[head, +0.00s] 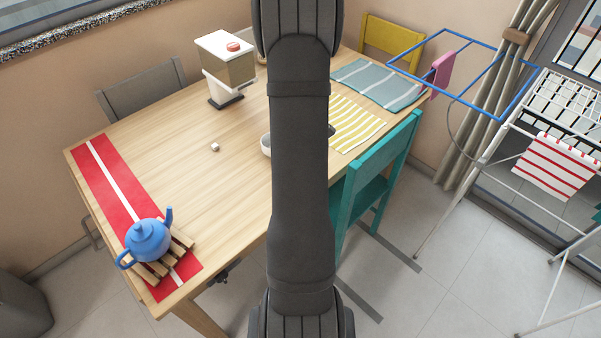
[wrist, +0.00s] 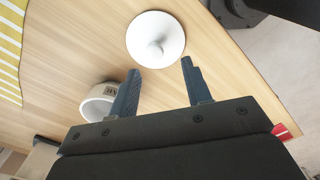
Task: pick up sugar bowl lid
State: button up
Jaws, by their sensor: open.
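The sugar bowl lid (wrist: 165,25), a white disc with a round knob at its middle, lies on the wooden table in the wrist view. My gripper (wrist: 160,66) is open and empty, its two dark fingers apart. The lid is just beyond the fingertips, with its knob roughly in line with the gap between them. The white sugar bowl (wrist: 88,108), with dark lettering, is left of the left finger. In the head view a round white bowl edge (head: 265,146) shows beside my arm, which hides the lid and my gripper.
A teal chair (head: 385,165) stands at the near edge.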

jog(key=f, duration=0.5)
jog(key=shift+w+d, duration=0.3)
jog(key=shift+d, duration=0.05)
jog(key=shift+c, duration=0.3)
jog(key=shift+r, duration=0.1)
grip_shut()
